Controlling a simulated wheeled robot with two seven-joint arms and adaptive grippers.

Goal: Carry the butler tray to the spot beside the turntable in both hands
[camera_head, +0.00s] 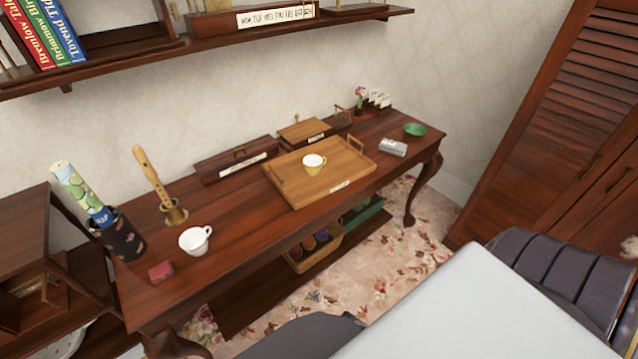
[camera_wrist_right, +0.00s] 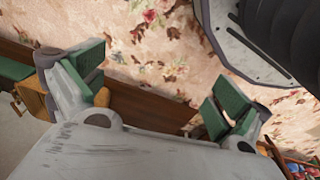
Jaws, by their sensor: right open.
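The wooden butler tray (camera_head: 289,193) rests flat on the dark wooden side table (camera_head: 243,231). It has raised handles at its left and right ends and a small label on its front edge. I cannot make out a turntable in either view. My right gripper (camera_wrist_right: 155,90) shows in the right wrist view, with its green-padded fingers wide apart and nothing between them. It is over the floral carpet. My left gripper is not in view.
A shelf (camera_head: 210,50) hangs above. A louvred cabinet (camera_head: 550,130) stands right.

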